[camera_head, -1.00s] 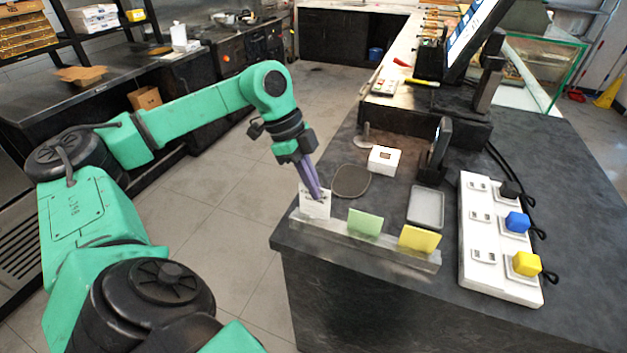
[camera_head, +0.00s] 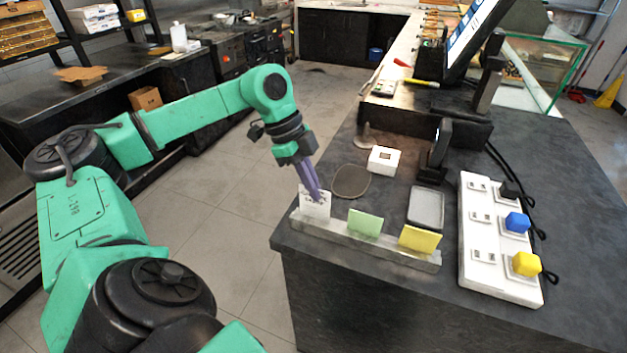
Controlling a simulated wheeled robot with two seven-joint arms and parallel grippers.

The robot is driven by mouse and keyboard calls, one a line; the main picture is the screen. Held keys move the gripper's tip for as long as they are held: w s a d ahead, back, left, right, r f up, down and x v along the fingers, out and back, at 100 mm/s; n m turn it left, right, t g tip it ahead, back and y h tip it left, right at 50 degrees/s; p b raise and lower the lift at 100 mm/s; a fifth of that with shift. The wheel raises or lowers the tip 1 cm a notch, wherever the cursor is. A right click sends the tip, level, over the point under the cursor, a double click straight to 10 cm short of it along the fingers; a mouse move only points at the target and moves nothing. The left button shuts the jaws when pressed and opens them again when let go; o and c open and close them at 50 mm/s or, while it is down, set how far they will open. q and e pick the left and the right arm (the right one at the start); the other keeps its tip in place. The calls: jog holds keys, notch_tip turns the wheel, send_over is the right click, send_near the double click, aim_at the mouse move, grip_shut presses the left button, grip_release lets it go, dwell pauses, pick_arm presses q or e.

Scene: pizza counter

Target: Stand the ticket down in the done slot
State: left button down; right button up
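A white ticket (camera_head: 315,207) with dark print stands at the left end of a clear slotted holder (camera_head: 375,246) on the counter's front edge. My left gripper (camera_head: 316,196) is at the ticket's top edge, its purple fingers close together and pointing down. The fingers cover part of the ticket's top; whether they pinch it is too small to tell. A green card (camera_head: 365,222) stands in the middle of the holder and a yellow card (camera_head: 419,239) at its right. My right gripper is out of view.
Behind the holder lie a dark oval pad (camera_head: 351,181), a white box (camera_head: 384,160) and a grey tray (camera_head: 426,208). A white panel (camera_head: 481,272) with blue and yellow cubes is at the right. A screen stand rises at the back.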

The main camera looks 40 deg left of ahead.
aim_at(313, 217)
pick_arm(q)
jog(key=shift+f+b, duration=1)
jog(key=shift+f, duration=0.55)
jog(key=c, duration=1)
grip_release()
jog(key=shift+r, duration=0.15)
jog(key=shift+a+r, duration=0.2)
jog(key=shift+r, duration=0.1)
jog(key=p+v, duration=0.2)
jog(key=v, duration=1.1)
jog(key=shift+s+r+p, duration=0.25)
jog(key=shift+r+p, duration=0.1)
jog(key=shift+p, duration=0.05)
